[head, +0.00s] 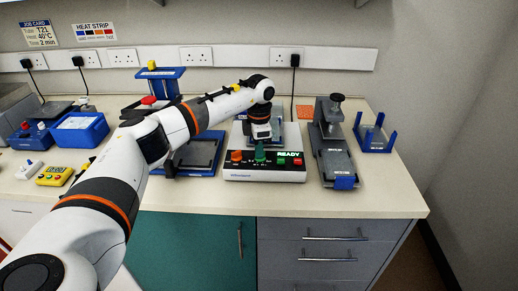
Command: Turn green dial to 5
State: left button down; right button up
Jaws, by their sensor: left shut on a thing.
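The green dial (260,156) is on the front panel of a white and dark control unit (264,174) in the middle of the bench. My left arm reaches in from the left and bends down over this unit. My left gripper (260,146) points downward and is shut on the green dial from above. Its fingers partly cover the dial, and the number it points to is too small to read. An orange dial (237,156) sits just left of it. My right gripper is not in view.
A grey device with a black knob (337,98) stands right of the unit, with a blue rack (374,136) beyond it. Blue trays (80,129) and a yellow timer (54,176) are at the left. The bench's front right is clear.

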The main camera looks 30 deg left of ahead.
pick_arm(q)
jog(key=shift+w+r, duration=0.1)
jog(key=shift+r, duration=0.05)
jog(key=c, duration=1.5)
grip_release()
jog(key=shift+c, duration=0.2)
notch_tip(320, 180, up, 12)
jog(key=b, duration=0.2)
